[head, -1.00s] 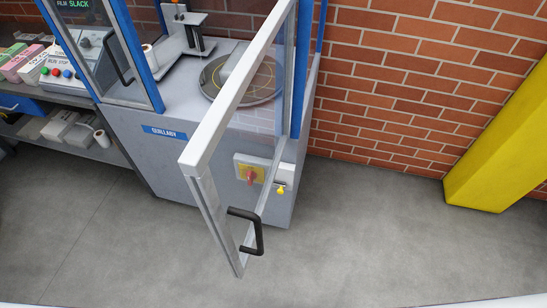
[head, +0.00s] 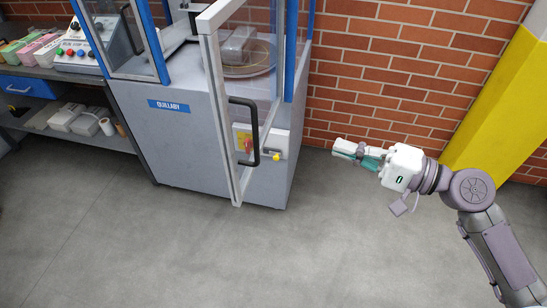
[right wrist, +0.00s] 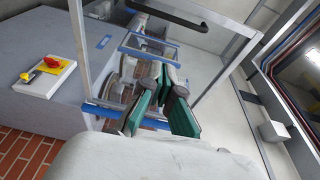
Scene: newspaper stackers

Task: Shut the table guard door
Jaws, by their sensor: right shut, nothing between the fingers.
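The table guard door (head: 220,110), a clear pane in a silver frame, stands swung open from the grey cabinet (head: 190,150) in the head view. Its black bar handle (head: 250,130) is on the outer side. My right gripper (head: 338,148) is to the right of the door, apart from the handle, its fingers pointing left. It is shut and empty. In the right wrist view, its green-padded fingers (right wrist: 163,112) show below the door frame (right wrist: 81,45) and handle (right wrist: 165,14). My left gripper is in neither view.
A red and yellow switch (head: 244,142) and a yellow knob (head: 276,156) are on the cabinet side. A yellow column (head: 505,100) stands at the right by the brick wall (head: 390,70). A shelf bench (head: 70,138) is at the left. The front floor is clear.

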